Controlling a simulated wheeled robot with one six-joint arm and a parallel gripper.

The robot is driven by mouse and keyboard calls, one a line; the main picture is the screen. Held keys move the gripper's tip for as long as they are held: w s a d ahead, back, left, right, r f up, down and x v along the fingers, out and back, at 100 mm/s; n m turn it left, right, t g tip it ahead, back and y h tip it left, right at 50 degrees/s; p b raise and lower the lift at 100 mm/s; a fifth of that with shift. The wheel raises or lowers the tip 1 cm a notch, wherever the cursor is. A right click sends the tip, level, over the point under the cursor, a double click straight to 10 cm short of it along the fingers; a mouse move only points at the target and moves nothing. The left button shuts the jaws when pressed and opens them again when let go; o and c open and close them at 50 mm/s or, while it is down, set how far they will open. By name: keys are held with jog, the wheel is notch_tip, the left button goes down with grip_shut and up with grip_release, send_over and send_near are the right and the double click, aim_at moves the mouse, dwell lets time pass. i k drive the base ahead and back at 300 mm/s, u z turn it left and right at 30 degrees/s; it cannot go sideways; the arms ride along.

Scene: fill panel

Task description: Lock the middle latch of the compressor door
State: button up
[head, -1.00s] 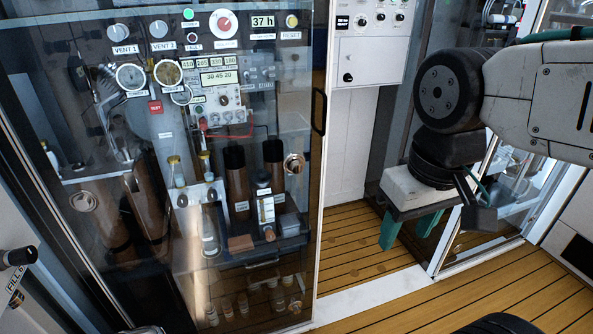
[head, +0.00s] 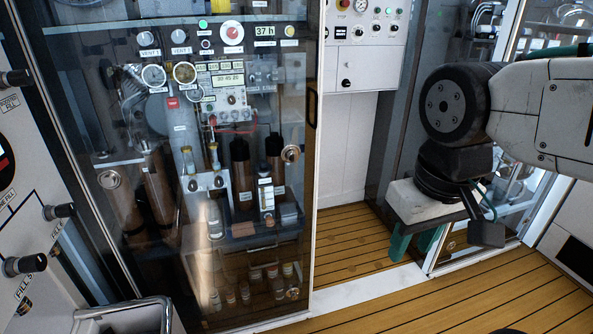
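The compressor door (head: 180,262) is a tall clear panel at left centre in the head view, with gauges, bottles and brown cylinders visible behind it. A round metal latch (head: 291,154) sits at mid-height near its right edge, and a similar round latch (head: 293,294) sits low on the same edge. I cannot tell how either latch is turned. A dark pull handle (head: 312,108) is on the right edge. My gripper (head: 414,243) hangs right of the door, apart from it, with its green fingers spread and nothing visible between them.
A white control panel (head: 364,50) stands behind, right of the door. Another glazed cabinet (head: 490,215) is close behind my gripper. A panel with black-knobbed levers (head: 38,210) is at left. A metal rail (head: 125,308) is at lower left. Wooden floor (head: 400,310) is clear at lower right.

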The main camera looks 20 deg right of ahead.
aim_at(291, 154)
jog(key=i, duration=0.4)
jog(key=z, duration=1.1)
